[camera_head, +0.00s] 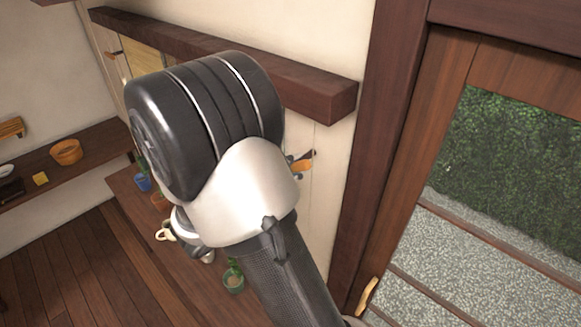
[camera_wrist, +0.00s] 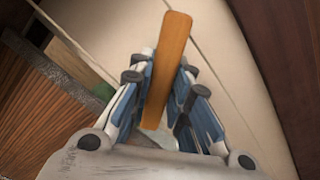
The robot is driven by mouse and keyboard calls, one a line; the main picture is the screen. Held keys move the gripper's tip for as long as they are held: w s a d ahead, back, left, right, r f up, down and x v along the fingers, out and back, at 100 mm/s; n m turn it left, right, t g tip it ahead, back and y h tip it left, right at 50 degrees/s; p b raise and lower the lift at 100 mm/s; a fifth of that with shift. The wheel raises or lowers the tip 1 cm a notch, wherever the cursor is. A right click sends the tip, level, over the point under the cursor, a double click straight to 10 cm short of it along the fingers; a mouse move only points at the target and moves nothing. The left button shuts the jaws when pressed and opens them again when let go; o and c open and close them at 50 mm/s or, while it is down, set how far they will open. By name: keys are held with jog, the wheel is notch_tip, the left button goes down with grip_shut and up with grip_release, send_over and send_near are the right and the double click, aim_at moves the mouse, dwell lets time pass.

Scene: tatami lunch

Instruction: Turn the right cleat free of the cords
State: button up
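The right cleat is an orange-brown wooden bar (camera_wrist: 168,65) in the wrist view. It runs up the picture, slightly tilted, between the fingers of my gripper (camera_wrist: 166,88). The fingers lie close along both its sides and look shut on it; the exact contact is hard to see. In the head view, a small orange part of the cleat (camera_head: 301,165) shows at the pale wall, right of my arm, with dark finger parts beside it. My arm hides most of my gripper there. I cannot make out the cords clearly in either view.
A dark wooden beam (camera_head: 325,94) crosses the wall above. A door frame (camera_head: 389,110) stands to the right, with a garden beyond. A low shelf below bears a blue pot (camera_head: 143,183) and a green pot (camera_head: 233,283). An orange bowl (camera_head: 67,151) sits on the left shelf.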

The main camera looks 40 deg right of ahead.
grip_shut()
jog(key=shift+n, duration=0.4)
jog(key=n+p, duration=0.2)
jog(key=n, duration=0.2)
jog(key=shift+s+n+p, duration=0.1)
jog(key=shift+n+p, duration=0.25)
jog(key=shift+n, duration=0.05)
jog(key=n+p, duration=0.2)
jog(key=n, duration=0.2)
jog(key=shift+n+p, duration=0.35)
jog(key=shift+n, duration=0.05)
jog(key=o, duration=0.6)
grip_release()
jog(key=shift+o, duration=0.2)
jog(key=shift+a, duration=0.15)
jog(key=s+a, duration=0.1)
jog(key=a, duration=1)
jog(key=shift+a, duration=0.4)
